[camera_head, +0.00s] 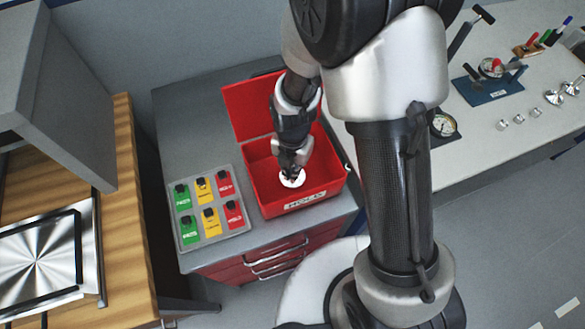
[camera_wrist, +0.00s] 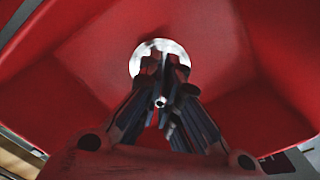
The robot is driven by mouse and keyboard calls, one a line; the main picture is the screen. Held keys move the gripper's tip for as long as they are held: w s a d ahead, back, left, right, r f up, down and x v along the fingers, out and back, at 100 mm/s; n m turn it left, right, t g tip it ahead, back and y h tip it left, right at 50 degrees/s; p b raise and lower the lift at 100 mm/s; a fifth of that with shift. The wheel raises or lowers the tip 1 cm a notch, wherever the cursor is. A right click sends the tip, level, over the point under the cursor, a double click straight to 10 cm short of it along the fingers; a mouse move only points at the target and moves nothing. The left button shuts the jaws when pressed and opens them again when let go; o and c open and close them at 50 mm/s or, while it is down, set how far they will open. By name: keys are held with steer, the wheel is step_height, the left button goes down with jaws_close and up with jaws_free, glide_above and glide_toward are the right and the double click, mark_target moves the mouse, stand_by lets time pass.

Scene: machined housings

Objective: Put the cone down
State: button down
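The cone (camera_head: 292,180) shows as a bright, round metal piece at the tip of my gripper (camera_head: 291,169) in the head view. In the wrist view the cone (camera_wrist: 142,58) is a shiny disc just beyond the fingertips (camera_wrist: 164,66). The fingers are close together and look closed on its narrow part, which they mostly hide. My gripper points down inside the open red box (camera_head: 327,191), between its walls. I cannot tell whether the cone touches the box floor.
The box stands on a grey drawer cabinet (camera_head: 185,115). A grey panel (camera_head: 211,237) with green, yellow and red labelled squares lies to its left. A bench (camera_head: 480,150) at right holds a gauge (camera_head: 444,123), small metal parts (camera_head: 553,97) and a blue fixture (camera_head: 487,90).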

steer(key=shift+f, duration=0.2)
steer(key=c, duration=1.8)
jaws_free()
steer(key=shift+r, duration=0.15)
